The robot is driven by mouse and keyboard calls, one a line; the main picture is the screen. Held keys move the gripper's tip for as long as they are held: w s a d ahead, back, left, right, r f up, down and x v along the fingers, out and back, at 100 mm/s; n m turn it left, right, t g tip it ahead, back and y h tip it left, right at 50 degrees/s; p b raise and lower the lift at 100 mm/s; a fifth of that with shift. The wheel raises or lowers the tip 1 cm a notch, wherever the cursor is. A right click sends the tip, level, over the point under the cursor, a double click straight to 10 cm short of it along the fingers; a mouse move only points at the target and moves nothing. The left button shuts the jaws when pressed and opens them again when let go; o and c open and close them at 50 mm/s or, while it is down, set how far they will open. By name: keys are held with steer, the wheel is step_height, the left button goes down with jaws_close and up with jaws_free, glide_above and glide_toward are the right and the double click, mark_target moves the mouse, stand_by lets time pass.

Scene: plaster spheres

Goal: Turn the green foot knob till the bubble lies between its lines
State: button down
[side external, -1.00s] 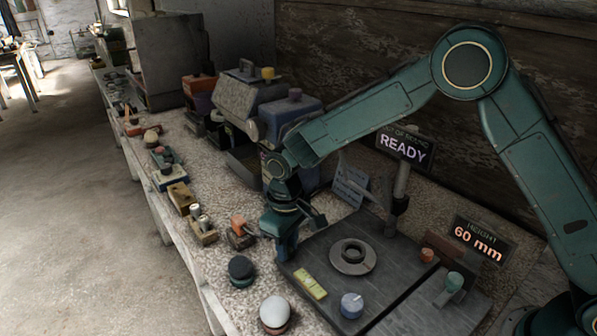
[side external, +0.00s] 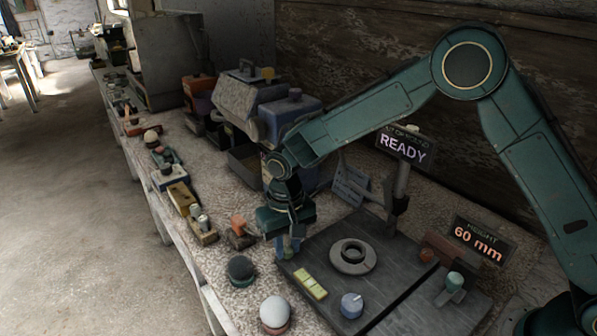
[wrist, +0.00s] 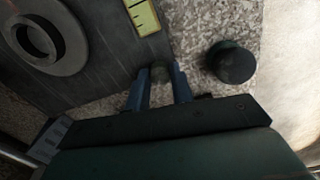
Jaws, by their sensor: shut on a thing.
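My gripper (side external: 287,248) points down at the near left corner of the dark base plate (side external: 318,243). In the wrist view its two blue fingers (wrist: 161,88) stand either side of the small dull green foot knob (wrist: 160,73) and are shut on it. The fingers and hand hide the knob in the side view. The yellow-green level vial (side external: 310,284) lies on the plate near its left edge, and part of it shows in the wrist view (wrist: 143,17). It has dark lines across it; I cannot make out the bubble.
A grey ring (side external: 352,257) and a blue knob (side external: 352,305) are on the plate. A dark dome (side external: 240,268) and a white sphere (side external: 274,311) stand beside it. Signs read READY (side external: 403,148) and 60 mm (side external: 475,240). Several small items line the bench's left edge.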

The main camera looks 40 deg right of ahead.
mark_target(288, 248)
steer(key=shift+r, duration=0.1)
steer(key=c, duration=1.2)
jaws_free()
step_height(288, 248, up, 14)
